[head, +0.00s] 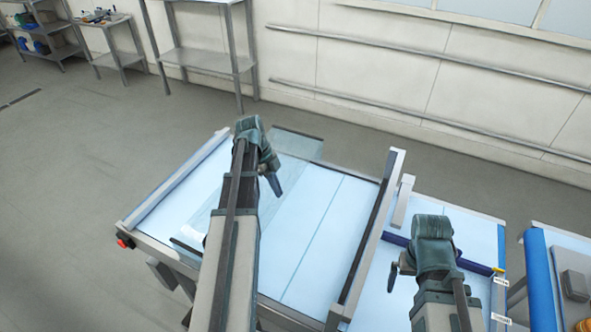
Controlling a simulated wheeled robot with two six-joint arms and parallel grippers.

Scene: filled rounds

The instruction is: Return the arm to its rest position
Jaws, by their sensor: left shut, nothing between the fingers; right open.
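My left arm reaches forward over the light blue table (330,200). Its gripper (275,188) hangs from the wrist, pointing down and a little to the right, shut and with nothing held. My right arm is folded further back, over the light blue surface on the right (480,232). Its gripper (391,284) points down at the left side of the wrist, small in view, open and empty. The arm links hide part of both surfaces.
A clear sheet (297,145) sticks out past the table's far edge. A raised rail (372,235) divides the two surfaces. A dark blue bar (475,266) lies behind my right wrist. A blue roll (540,280) and a grey item (575,285) are at far right.

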